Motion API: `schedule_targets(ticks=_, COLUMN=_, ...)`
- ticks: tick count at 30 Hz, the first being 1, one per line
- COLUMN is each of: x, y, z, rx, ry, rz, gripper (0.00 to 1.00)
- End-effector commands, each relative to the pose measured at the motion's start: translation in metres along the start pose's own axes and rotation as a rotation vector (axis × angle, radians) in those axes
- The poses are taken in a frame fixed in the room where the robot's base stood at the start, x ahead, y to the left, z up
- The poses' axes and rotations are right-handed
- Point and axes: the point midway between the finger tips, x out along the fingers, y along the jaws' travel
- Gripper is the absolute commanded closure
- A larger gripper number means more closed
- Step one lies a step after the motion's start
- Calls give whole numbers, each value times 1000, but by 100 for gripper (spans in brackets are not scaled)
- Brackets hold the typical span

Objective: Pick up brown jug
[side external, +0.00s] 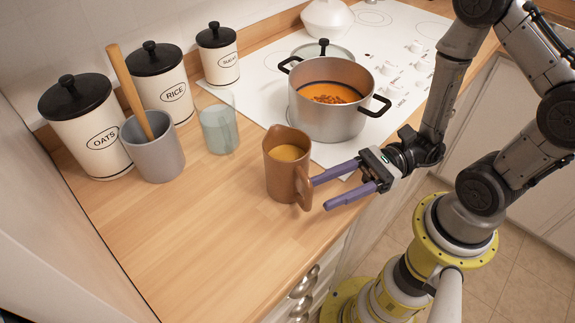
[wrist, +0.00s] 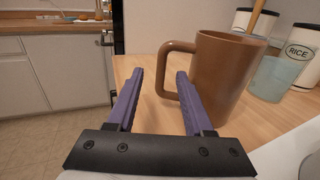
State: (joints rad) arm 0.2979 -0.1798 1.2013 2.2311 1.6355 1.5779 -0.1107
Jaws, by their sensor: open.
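The brown jug (side external: 285,178) stands upright on the wooden counter and holds an orange-brown liquid. Its handle faces the front, toward my gripper. My gripper (side external: 318,195) is open and empty beside the jug, with its two purple fingers pointing at the handle side. In the wrist view the jug (wrist: 222,80) stands to the right of the fingers, and its handle (wrist: 168,70) is just beyond the fingertips of my gripper (wrist: 160,74). I cannot tell whether the right finger touches the jug.
A steel pot (side external: 325,112) of orange food sits on the white hob (side external: 400,40) behind the jug. A glass (side external: 219,130), a grey crock (side external: 153,155) with a wooden utensil and canisters (side external: 168,85) stand at the back left. The counter's front left (side external: 200,240) is clear.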

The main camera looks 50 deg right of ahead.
Motion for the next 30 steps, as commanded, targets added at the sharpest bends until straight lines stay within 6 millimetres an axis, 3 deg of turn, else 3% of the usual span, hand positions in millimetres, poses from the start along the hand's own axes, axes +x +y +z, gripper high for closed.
schedule_targets(ticks=13, x=38, y=0, z=3, rx=-1, ry=0, rz=6, gripper=48)
schedule_targets(ticks=25, x=44, y=-2, z=3, rx=0, ry=0, rz=0, gripper=48)
schedule_targets(ticks=26, x=44, y=-2, z=3, rx=0, ry=0, rz=0, gripper=50)
schedule_targets(ticks=30, x=44, y=-2, z=3, rx=0, ry=0, rz=0, gripper=75)
